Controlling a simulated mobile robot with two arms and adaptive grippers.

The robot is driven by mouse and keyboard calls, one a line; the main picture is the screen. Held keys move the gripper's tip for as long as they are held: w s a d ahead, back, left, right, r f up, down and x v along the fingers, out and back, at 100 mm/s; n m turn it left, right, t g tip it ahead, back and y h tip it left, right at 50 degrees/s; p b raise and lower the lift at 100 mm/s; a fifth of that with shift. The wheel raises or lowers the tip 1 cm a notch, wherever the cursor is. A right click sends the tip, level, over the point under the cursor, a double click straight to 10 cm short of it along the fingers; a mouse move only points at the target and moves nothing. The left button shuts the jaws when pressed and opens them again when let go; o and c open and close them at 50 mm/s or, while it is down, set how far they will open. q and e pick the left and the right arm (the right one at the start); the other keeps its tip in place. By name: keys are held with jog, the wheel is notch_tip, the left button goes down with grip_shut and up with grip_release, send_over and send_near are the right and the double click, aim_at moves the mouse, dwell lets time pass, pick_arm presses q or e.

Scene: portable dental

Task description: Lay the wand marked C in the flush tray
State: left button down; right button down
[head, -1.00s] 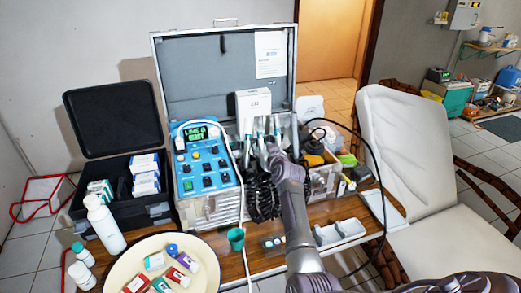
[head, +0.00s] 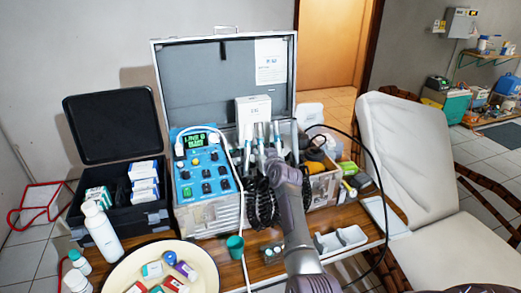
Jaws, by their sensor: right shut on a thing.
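Several slim wands with pale and teal bodies (head: 261,133) stand upright in the open case, in front of a white box. My right gripper (head: 279,157) is at these wands, shut on one of them. The arm and gripper body cover much of the held wand, and I cannot read a letter on any wand. A white tray with shallow hollows (head: 341,238), which looks like the flush tray, lies on the wooden table to the right of my right forearm. My left gripper is not in view.
A blue control unit (head: 203,168) stands left of the wands, with black coiled hoses (head: 262,205) beside it. A teal cup (head: 235,247) and a cream round tray of small boxes (head: 200,258) are in front. A black cable arcs on the right, near a pale chair (head: 405,150).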

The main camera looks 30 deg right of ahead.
aim_at(260, 133)
jog(key=shift+w+d+r+p, duration=0.1)
jog(key=shift+w+r+p, duration=0.5)
jog(key=shift+r, duration=0.55)
jog(key=shift+w+d+r+p, duration=0.15)
jog(key=shift+w+r+p, duration=0.15)
jog(key=shift+r+p, duration=0.7)
jog(key=shift+w+d+r+p, duration=0.1)
jog(key=shift+w+r+p, duration=0.35)
jog(key=shift+r, duration=0.9)
